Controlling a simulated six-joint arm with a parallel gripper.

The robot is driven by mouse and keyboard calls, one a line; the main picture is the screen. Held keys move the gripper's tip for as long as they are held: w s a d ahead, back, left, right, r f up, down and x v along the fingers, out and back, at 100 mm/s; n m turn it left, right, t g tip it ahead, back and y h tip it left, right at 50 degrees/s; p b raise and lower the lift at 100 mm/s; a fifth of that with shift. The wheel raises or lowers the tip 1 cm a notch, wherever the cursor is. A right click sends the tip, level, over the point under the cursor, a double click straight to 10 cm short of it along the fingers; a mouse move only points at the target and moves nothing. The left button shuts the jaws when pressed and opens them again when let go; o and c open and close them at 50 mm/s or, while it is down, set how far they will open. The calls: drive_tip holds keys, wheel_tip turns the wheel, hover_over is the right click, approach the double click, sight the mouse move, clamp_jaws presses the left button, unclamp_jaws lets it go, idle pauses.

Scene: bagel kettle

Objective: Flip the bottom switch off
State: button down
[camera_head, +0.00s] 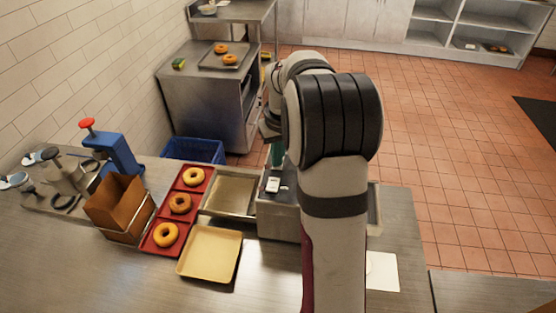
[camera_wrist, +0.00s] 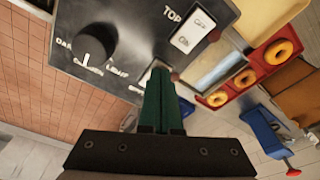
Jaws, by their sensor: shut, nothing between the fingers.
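A dark control panel (camera_wrist: 130,35) fills the upper part of the wrist view. It carries a white rocker switch (camera_wrist: 193,31) beside the word TOP and a black knob (camera_wrist: 92,45) with a dark-to-light scale. The bottom switch is mostly hidden behind my gripper's fingertips (camera_wrist: 160,70); only a pale edge shows there. My gripper's green fingers are shut with nothing between them and point at that spot. I cannot tell whether they touch the switch. In the head view my gripper (camera_head: 277,153) is over the grey toaster (camera_head: 277,219), partly behind my arm; one white switch (camera_head: 272,185) shows.
Left of the toaster are an empty metal tray (camera_head: 232,194), a pale yellow tray (camera_head: 211,252) and red trays (camera_head: 157,230) with bagels. A brown box (camera_head: 119,207), a blue press (camera_head: 119,153) and a blue crate (camera_head: 194,150) stand further left and back.

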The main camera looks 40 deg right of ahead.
wheel_tip(320, 180, up, 7)
idle(0.5)
drive_tip(key=s+a+r, duration=0.2)
drive_tip(key=s+a, duration=0.5)
drive_tip(key=a, duration=0.5)
drive_tip(key=s+a+f+m+g+y, duration=0.1)
drive_tip(key=s+a+f, duration=0.2)
drive_tip(key=s+a, duration=0.3)
drive_tip(key=s+a+f+m+g+y, duration=0.1)
drive_tip(key=s+a, duration=0.6)
drive_tip(key=s, duration=0.7)
drive_tip(key=shift+s+f+m, duration=0.15)
drive_tip(key=shift+f+m, duration=0.15)
drive_tip(key=shift+f, duration=0.6)
